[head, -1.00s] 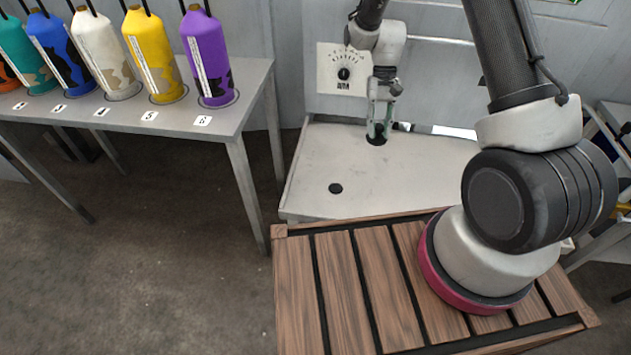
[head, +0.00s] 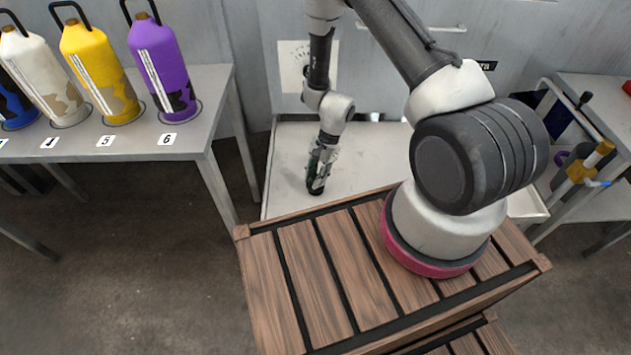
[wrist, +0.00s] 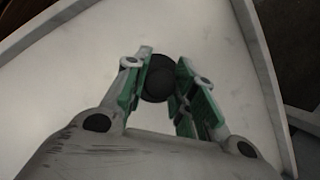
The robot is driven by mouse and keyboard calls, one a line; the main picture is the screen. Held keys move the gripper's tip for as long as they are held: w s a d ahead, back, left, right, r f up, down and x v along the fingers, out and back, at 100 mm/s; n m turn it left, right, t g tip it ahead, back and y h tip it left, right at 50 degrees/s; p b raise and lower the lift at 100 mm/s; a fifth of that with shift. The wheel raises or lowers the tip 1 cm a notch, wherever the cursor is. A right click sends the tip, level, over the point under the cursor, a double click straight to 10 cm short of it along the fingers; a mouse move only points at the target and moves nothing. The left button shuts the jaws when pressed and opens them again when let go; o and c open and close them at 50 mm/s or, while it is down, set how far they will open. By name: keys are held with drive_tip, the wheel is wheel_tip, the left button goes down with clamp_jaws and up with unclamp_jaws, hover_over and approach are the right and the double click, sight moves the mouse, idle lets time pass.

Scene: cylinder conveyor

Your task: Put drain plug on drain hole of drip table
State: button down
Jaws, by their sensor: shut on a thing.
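My gripper (head: 320,172) reaches down to the near left part of the pale drip table (head: 375,165). In the wrist view my gripper (wrist: 172,90) has its green-padded fingers shut on the round black drain plug (wrist: 160,77). The plug also shows as a dark shape at the fingertips in the head view (head: 314,188). The drain hole does not show apart from the plug and gripper. I cannot tell whether the plug touches the table or sits a little above it.
A bench (head: 215,110) with coloured bottles stands at left, the purple bottle (head: 163,70) nearest. The slatted wooden top (head: 310,280) lies in front of the drip table. A side table (head: 590,85) with tools stands at right. A dial plate (head: 293,65) is on the wall.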

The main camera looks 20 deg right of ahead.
drive_tip(key=shift+f, duration=1.1)
drive_tip(key=shift+f, duration=0.1)
drive_tip(key=c, duration=1.2)
unclamp_jaws()
drive_tip(key=shift+o, duration=0.2)
